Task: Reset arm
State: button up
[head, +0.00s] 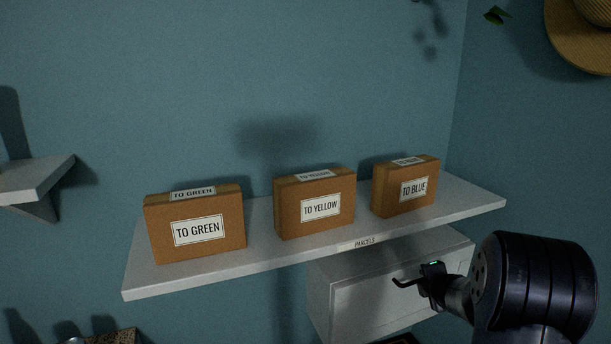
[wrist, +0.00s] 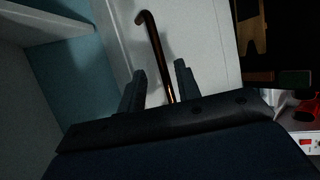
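My gripper (wrist: 160,68) shows in the wrist view with its two dark fingers apart. A thin copper-brown rod with a bent end (wrist: 152,38) runs up between the fingers in the picture. Gaps show on both sides of it, and its lower end is hidden behind the gripper body. In the head view my gripper (head: 432,284) is at the lower right, in front of a white cabinet (head: 345,297) under the shelf. A dark hooked shape (head: 404,283) sticks out to its left; I cannot tell whether it is the rod or a finger.
A white shelf (head: 280,257) labelled PARCELS holds three brown boxes: TO GREEN (head: 160,242), TO YELLOW (head: 290,225) and TO BLUE (head: 388,200). Another shelf (head: 35,178) is at the left. A straw hat (head: 585,45) hangs at the upper right. Red items (wrist: 306,105) show in the wrist view.

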aim_at(422, 278)
jog(key=shift+x, duration=2.1)
jog(key=shift+r, duration=0.1)
